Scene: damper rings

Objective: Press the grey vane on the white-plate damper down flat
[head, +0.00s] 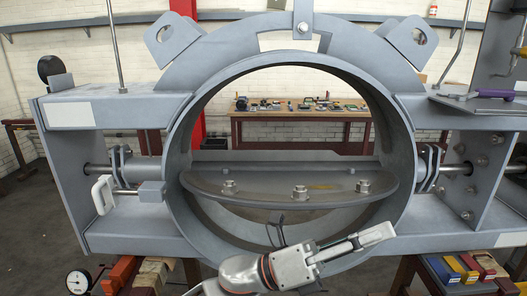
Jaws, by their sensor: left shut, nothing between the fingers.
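The damper is a large grey ring (178,150) with side beams, and a white plate (70,115) sits on its left beam. The grey vane (285,203) is a half-disc with several bolts along its face. It spans the ring's opening, and its face looks near level, with the rounded edge toward me; I cannot tell its exact tilt. My left gripper (388,231) is shut and empty. In the picture it is below and right of the vane, in front of the ring's lower right rim, apart from the vane. My right gripper is out of view.
A white handle (103,195) stands at the left beam. A purple-handled tool (495,93) lies on the right beam. A dial gauge (78,282) is at lower left, and coloured boxes (465,268) are at lower right. A workbench (300,115) stands far behind the ring.

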